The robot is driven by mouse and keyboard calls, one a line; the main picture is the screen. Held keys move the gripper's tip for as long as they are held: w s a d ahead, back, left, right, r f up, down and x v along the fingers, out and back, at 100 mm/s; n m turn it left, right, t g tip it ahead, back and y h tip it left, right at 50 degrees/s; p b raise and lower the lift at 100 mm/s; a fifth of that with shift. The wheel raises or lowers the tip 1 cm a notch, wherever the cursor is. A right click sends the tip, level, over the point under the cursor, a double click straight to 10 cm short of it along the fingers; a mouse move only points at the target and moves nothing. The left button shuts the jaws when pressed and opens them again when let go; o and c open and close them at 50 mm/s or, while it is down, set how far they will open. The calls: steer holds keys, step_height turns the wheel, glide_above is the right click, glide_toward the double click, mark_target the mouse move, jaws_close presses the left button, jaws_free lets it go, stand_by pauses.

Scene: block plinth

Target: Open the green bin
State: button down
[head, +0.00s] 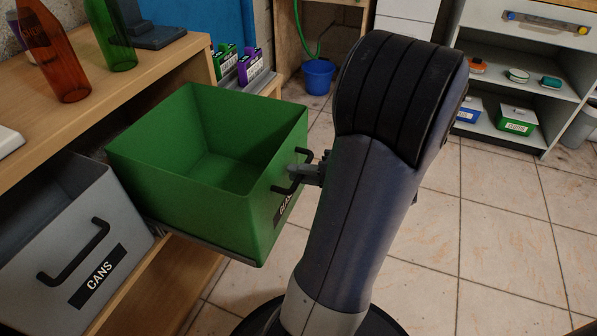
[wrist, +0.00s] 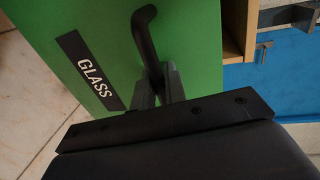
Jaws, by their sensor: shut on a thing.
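The green bin (head: 190,165) is pulled out from the wooden shelf unit, and its empty inside shows in the head view. Its front, labelled GLASS, also shows in the wrist view (wrist: 110,30). A black handle (wrist: 146,40) is on that front. My gripper (head: 300,176) is shut on the handle; in the wrist view its fingers (wrist: 158,84) meet around the handle's end. My arm hides part of the bin's front right side in the head view.
A grey bin (head: 60,235) labelled CANS stands to the left. Bottles, one brown (head: 52,50) and one green (head: 112,35), stand on the wooden top (head: 150,75). A blue bucket (head: 318,76) is on the floor behind. Tiled floor (head: 480,230) is free at the right.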

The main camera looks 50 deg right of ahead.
steer(key=c, duration=1.5)
jaws_free()
steer(key=shift+c, duration=0.2)
steer(key=shift+s, duration=0.1)
steer(key=p+v, duration=0.2)
steer(key=v, duration=0.8)
steer(key=shift+s+d+p, duration=0.15)
steer(key=shift+s+p, duration=0.1)
steer(key=shift+p, duration=0.15)
steer(key=shift+b+x, duration=1.4)
steer(key=shift+x, duration=4.25)
steer(key=shift+r, duration=0.15)
